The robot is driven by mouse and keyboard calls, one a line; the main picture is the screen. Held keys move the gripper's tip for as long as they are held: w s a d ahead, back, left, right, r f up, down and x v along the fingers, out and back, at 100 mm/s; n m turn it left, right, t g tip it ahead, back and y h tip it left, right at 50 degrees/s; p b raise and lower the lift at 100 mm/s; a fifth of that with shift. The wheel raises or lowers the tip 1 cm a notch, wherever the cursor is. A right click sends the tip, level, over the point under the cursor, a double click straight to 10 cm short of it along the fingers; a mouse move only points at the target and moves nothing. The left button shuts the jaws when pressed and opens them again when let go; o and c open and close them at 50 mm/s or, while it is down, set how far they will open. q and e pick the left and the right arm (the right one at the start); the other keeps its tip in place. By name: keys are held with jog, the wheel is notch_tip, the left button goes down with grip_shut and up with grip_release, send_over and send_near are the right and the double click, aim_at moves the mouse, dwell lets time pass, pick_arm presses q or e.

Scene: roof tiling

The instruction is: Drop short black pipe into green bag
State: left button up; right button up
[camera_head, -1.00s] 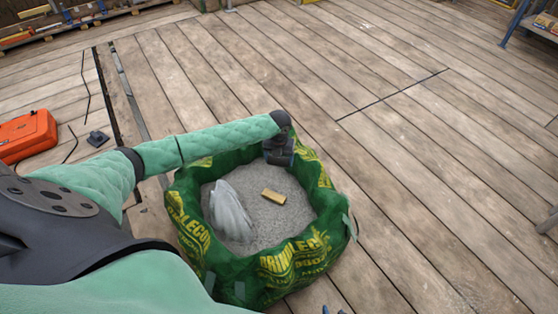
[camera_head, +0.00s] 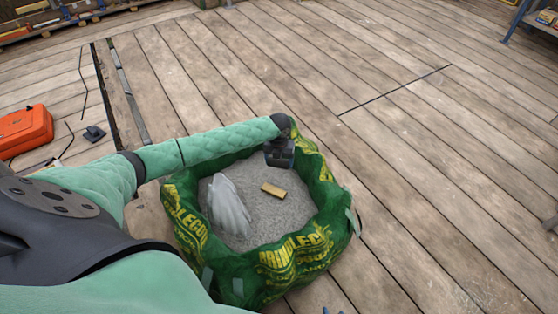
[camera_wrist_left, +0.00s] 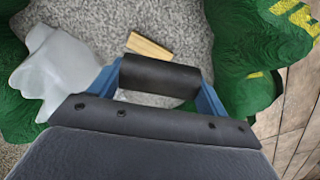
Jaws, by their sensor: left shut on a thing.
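The green bag (camera_head: 318,262) with yellow lettering stands open on the plank floor, filled with grey gravel. My left gripper (camera_head: 280,158) is over the far inner side of the bag, above the gravel. In the left wrist view, the short black pipe (camera_wrist_left: 160,76) lies crosswise between the blue fingers of my left gripper (camera_wrist_left: 160,82), which is shut on it. The green bag's wall also shows in the left wrist view (camera_wrist_left: 245,50). My right gripper is not in view.
Inside the bag are a crumpled pale sack (camera_head: 228,207) and a small yellowish block (camera_head: 274,190). An orange case (camera_head: 24,131) lies on the floor at left. A blue-legged shelf (camera_head: 518,20) stands at the far right.

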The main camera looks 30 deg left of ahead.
pick_arm(q)
jog(key=o, duration=1)
jog(key=shift+r+p, duration=0.3)
jog(key=shift+r, duration=3.6)
